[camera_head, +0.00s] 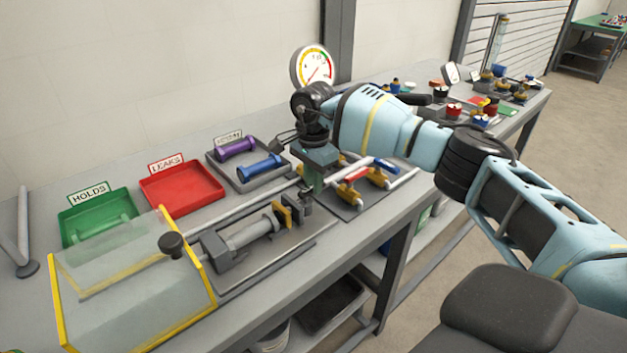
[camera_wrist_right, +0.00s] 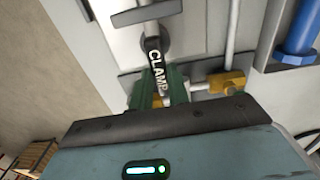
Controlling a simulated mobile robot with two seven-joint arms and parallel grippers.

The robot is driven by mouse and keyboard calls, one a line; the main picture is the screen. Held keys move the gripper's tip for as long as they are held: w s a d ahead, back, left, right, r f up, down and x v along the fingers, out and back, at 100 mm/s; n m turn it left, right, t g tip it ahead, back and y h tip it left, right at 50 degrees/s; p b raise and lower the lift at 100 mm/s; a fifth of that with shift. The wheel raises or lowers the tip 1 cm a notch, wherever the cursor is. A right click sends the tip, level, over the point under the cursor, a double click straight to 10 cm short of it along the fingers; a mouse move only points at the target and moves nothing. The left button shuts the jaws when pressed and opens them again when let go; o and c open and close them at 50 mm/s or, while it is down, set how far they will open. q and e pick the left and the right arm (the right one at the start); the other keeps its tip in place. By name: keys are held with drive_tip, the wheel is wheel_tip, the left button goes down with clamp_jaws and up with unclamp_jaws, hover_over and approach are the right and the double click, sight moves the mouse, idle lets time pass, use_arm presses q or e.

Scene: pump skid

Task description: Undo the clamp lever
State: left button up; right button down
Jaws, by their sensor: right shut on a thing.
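The clamp lever (camera_wrist_right: 155,62) is a dark bar with white CLAMP lettering in the right wrist view. Its near end runs in between the green fingers of my right gripper (camera_wrist_right: 158,92), which is shut on it. In the head view my right gripper (camera_head: 314,182) points down at the right end of the grey clamping fixture (camera_head: 222,262), and its fingers and wrist largely hide the lever. A grey cylinder (camera_head: 250,232) lies in the fixture beside yellow-brown blocks (camera_head: 283,215). My left gripper is not in view.
A clear, yellow-edged cover (camera_head: 130,285) stands left of the fixture. Behind are a green HOLDS tray (camera_head: 97,215), a red LEAKS tray (camera_head: 182,188) and a grey tray (camera_head: 262,180) with purple and blue cylinders. Red- and blue-handled valves (camera_head: 355,175) sit close right of the gripper.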

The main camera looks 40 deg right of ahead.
drive_tip(key=c, duration=1.6)
unclamp_jaws()
drive_tip(key=shift+r, duration=0.15)
wheel_tip(320, 180, up, 8)
drive_tip(key=shift+f, duration=0.2)
drive_tip(key=shift+s+a+f, duration=0.1)
drive_tip(key=shift+f, duration=0.05)
